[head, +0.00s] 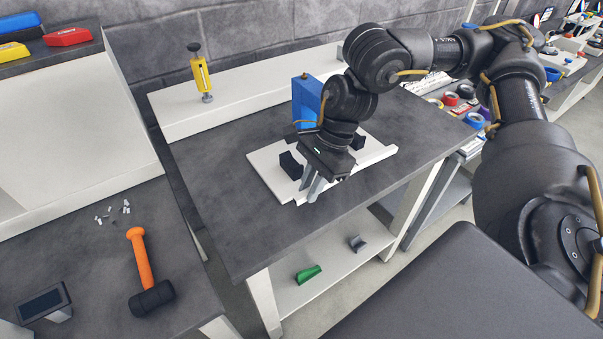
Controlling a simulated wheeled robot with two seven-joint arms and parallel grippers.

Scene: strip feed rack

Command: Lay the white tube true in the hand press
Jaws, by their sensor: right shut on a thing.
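The hand press has a flat white base (264,168), a blue upright (306,99) and two black blocks, one at left (291,165) and one at right (358,141). A long white piece that looks like the white tube (374,161) runs along the front of the base, in front of the blocks rather than in them. My right gripper (315,188) points down at the front of the press and is shut on the tube near its left part. The fingers hide some of the tube, and I cannot tell whether it touches the base. My left gripper is out of view.
A yellow tool (202,78) stands on the white ledge behind. An orange-handled mallet (145,270) lies on the left bench. A green piece (308,274) and a grey piece (357,243) lie on the shelf below. The dark tabletop (222,205) left of the press is clear.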

